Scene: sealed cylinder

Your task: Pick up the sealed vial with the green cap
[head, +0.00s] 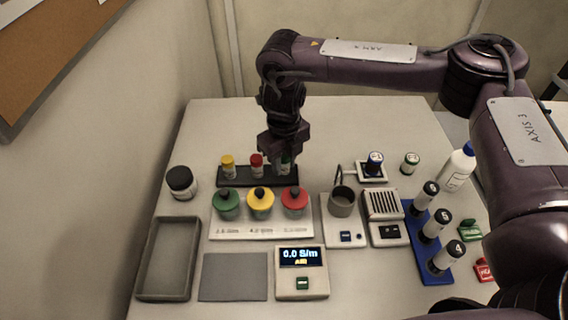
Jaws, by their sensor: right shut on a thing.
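The black rack (243,179) stands at the back of the table. It holds a vial with a yellow cap (228,165) and a vial with a red cap (257,165). The vial with the green cap (285,167) is at the rack's right end, mostly hidden by my right gripper (284,158). My right gripper points down and is shut on that vial, which appears to be still upright at the rack. My left gripper does not show.
Green, yellow and red lidded pots stand on a white base (262,230) in front of the rack. The table's back left is clear.

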